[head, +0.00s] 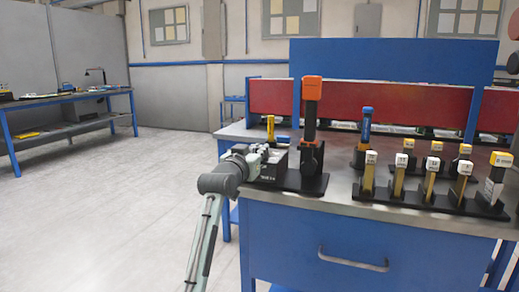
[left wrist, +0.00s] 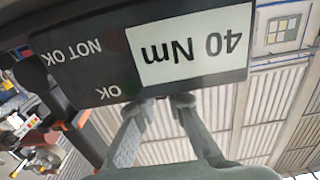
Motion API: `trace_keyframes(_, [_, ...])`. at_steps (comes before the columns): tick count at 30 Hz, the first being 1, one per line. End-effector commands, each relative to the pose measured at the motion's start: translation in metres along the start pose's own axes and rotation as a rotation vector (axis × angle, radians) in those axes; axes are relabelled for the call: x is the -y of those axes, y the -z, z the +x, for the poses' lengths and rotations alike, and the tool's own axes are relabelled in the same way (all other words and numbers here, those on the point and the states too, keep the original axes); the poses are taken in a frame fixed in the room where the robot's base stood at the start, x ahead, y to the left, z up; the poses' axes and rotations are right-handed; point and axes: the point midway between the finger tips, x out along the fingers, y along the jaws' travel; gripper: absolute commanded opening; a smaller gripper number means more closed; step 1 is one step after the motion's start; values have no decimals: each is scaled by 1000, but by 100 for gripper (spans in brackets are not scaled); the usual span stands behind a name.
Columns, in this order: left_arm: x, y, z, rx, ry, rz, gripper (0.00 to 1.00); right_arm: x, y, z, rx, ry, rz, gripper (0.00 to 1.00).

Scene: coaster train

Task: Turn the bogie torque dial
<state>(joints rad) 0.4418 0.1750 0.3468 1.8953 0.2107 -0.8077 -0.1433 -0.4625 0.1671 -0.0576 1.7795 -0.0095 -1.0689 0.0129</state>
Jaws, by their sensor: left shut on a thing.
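A dark torque tester box (head: 272,165) stands at the near left corner of the workbench. In the left wrist view its face (left wrist: 75,60) appears upside down, with a light display reading "40 Nm" and the words "OK" and "NOT OK". My left gripper (head: 256,158) is at the box's left side in the head view. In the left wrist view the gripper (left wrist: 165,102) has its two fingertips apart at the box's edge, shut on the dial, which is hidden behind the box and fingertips. My right gripper is in neither view.
A tall orange-topped tool (head: 311,90) stands close to the right of the box. A black rack (head: 430,203) holds several tools with yellow shafts. A blue tool (head: 366,125) stands behind them. The workbench (head: 335,195) has bare top between. The floor at left is clear.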

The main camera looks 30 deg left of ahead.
Motion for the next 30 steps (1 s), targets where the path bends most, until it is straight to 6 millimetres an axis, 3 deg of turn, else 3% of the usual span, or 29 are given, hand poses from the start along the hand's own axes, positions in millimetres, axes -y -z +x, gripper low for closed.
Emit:
trace_keyframes(8, [-1, -3, 0, 6, -1, 0, 0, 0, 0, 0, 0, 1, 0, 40])
trace_keyframes(9, [-1, -3, 0, 6, -1, 0, 16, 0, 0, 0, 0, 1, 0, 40])
trace_keyframes(13, [-1, -2, 0, 5, -1, 0, 32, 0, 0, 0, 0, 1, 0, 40])
trace_keyframes(23, [0, -1, -2, 1, 0, 1, 33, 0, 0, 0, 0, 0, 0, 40])
trace_keyframes(30, [0, -2, -38, 2, 0, 2, 33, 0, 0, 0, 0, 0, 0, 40])
